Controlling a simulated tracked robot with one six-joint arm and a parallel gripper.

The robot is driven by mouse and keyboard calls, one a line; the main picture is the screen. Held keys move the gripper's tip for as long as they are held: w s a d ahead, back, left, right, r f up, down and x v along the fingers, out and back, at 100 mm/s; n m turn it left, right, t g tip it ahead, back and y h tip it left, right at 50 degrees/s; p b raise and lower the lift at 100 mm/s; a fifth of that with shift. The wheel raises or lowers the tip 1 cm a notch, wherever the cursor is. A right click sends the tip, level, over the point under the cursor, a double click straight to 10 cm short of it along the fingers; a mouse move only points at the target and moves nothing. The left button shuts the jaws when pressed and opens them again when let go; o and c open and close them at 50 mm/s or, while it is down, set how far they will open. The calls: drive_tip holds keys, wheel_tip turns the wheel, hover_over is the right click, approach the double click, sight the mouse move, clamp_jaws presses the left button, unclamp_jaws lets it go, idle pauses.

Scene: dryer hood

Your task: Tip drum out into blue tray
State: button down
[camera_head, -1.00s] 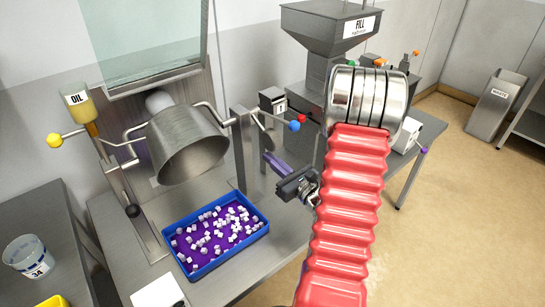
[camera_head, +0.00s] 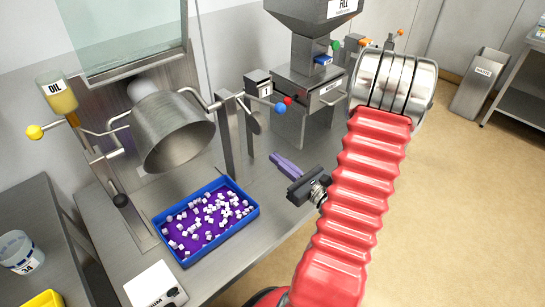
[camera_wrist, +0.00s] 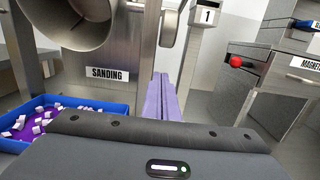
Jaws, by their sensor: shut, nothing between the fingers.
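The metal drum (camera_head: 172,130) hangs tilted in its frame, its open mouth facing down and forward over the tray. The blue tray (camera_head: 188,262) lies on the bench below it, with many small white cubes on its purple floor. In the wrist view the drum (camera_wrist: 75,22) is at upper left and the tray (camera_wrist: 120,108) at left. My gripper (camera_head: 275,157) is shut and empty, to the right of the tray and drum, above the bench. Its purple fingers also show together in the wrist view (camera_wrist: 160,90). The drum's inside is dark; I cannot tell whether anything remains there.
A blue-knobbed lever (camera_head: 280,108) and a red knob (camera_head: 288,100) stand right of the drum. A yellow-knobbed lever (camera_head: 35,132) and an oil bottle (camera_head: 57,97) are at left. The fill hopper (camera_head: 312,15) stands behind. A SANDING plate (camera_wrist: 107,74) is ahead.

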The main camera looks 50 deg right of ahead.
drive_tip(key=shift+s, duration=0.25)
